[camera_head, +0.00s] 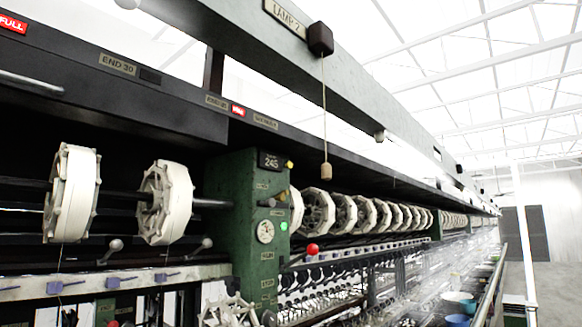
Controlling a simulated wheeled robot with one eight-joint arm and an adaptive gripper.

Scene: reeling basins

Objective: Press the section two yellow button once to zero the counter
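A small yellow button (290,164) sticks out at the upper right of a green post (230,215). It is beside a dark counter (270,161) whose digits look like 245. My gripper is not in view.
The post also carries a green light or button (284,226), a dial (265,231) and a red ball knob (312,249). A pull cord with a wooden handle (326,171) hangs to its right. White reels (72,193) stand on both sides.

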